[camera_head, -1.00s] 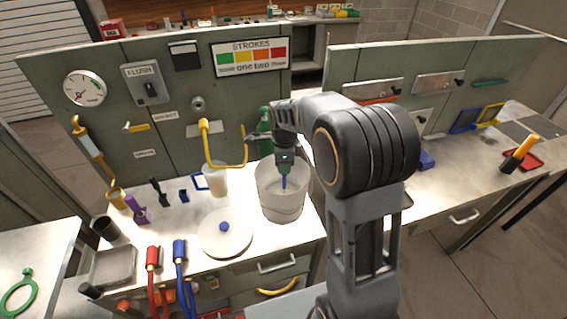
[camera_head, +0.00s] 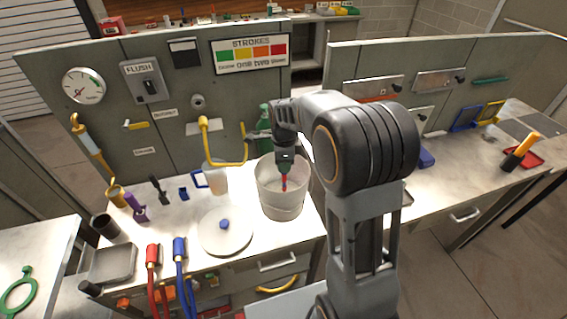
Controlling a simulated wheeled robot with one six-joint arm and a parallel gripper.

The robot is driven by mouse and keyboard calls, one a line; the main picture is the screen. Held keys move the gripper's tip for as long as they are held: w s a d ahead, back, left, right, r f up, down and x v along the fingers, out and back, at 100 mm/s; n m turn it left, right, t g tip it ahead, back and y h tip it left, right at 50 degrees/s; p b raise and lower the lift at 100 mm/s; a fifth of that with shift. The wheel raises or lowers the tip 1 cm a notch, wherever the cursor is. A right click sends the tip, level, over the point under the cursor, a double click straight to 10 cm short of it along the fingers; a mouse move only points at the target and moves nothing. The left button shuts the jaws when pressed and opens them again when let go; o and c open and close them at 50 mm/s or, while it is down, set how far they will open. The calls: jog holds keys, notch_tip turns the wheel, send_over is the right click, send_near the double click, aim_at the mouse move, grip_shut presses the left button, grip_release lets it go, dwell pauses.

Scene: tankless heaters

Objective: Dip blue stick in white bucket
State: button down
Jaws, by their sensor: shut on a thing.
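My gripper (camera_head: 285,167) points down over the white bucket (camera_head: 282,209) on the left workbench. It is shut on a thin stick (camera_head: 284,184), which hangs upright with its lower part inside the bucket opening. The visible part of the stick looks red now. I cannot tell how deep its tip is or whether it touches anything. The jaws are small and partly dark in this view.
A white lid with a blue knob (camera_head: 223,226) lies in front of the bucket. A white mug (camera_head: 215,178) stands left of it, under a yellow pipe (camera_head: 228,164). A green bottle (camera_head: 264,143) stands behind. A grey tray (camera_head: 112,264) sits at the bench's left.

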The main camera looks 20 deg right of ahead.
dwell(0.4)
notch_tip(320, 180, up, 14)
jog(key=p, duration=1)
jog(key=shift+p, duration=0.4)
